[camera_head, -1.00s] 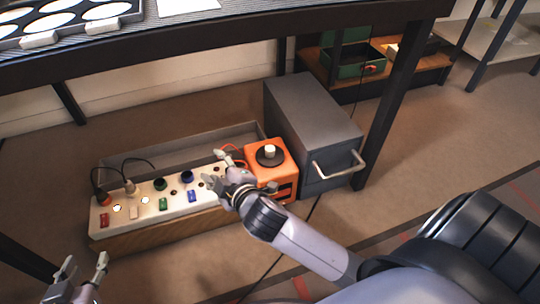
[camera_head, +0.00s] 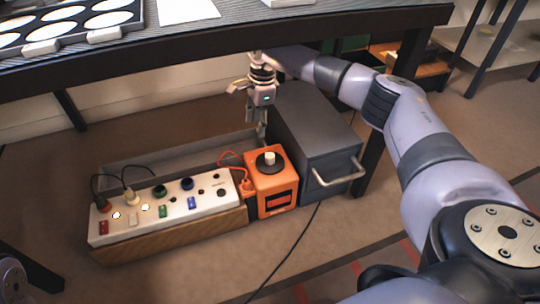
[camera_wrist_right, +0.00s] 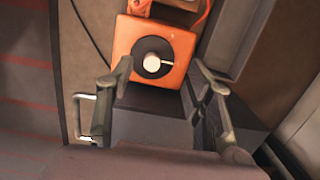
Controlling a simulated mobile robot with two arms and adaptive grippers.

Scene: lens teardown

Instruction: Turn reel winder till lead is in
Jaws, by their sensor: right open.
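The reel winder is an orange box (camera_head: 272,188) with a black disc (camera_head: 265,164) and a pale knob (camera_head: 270,158) on top. It stands on the floor between the socket strip and a grey cabinet. Its orange lead (camera_head: 231,158) is still partly out, looping at its left side with the plug (camera_head: 246,186) hanging there. My right gripper (camera_head: 248,108) is open and empty, pointing down above and behind the winder. In the right wrist view the knob (camera_wrist_right: 152,63) shows between the open fingers (camera_wrist_right: 160,78), beyond them. Only a bit of my left arm shows at the lower left.
A white socket strip (camera_head: 160,211) with switches and plugs lies along a wooden trough (camera_head: 170,243). The grey cabinet (camera_head: 312,125) with a pale handle stands close on the right. The table edge (camera_head: 200,62) overhangs above.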

